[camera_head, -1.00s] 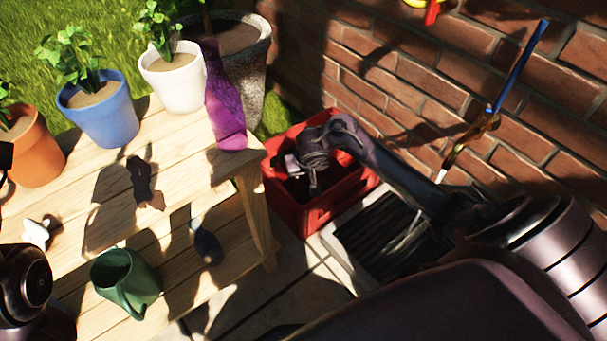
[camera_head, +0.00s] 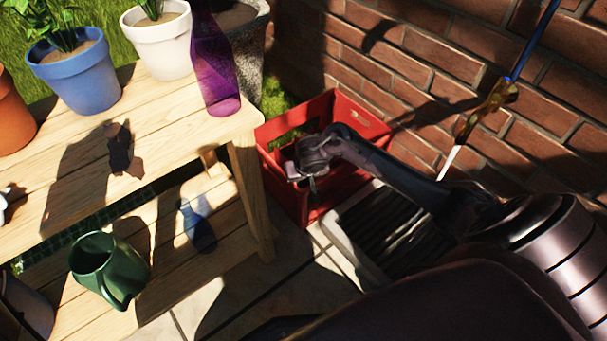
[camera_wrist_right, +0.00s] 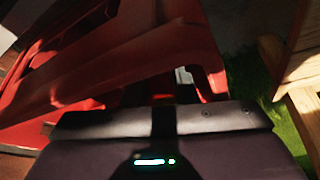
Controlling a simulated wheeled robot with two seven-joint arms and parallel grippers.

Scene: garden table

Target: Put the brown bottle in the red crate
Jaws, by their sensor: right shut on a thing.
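The red crate (camera_head: 352,115) stands on the paving between the wooden table and the brick wall. Its red wall fills the left of the right wrist view (camera_wrist_right: 120,65). My right gripper (camera_head: 311,185) is down at the crate's opening, inside its outline in the head view. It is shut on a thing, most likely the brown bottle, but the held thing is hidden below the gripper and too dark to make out. I see no brown bottle elsewhere. My left gripper is out of view.
The wooden table (camera_head: 180,120) holds a purple bottle (camera_head: 215,70), a white pot (camera_head: 160,45) and a blue pot (camera_head: 75,75). A green jug (camera_head: 110,270) is at the lower left. A slatted grey box (camera_head: 375,240) stands beside the crate. The brick wall (camera_head: 440,70) is close behind.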

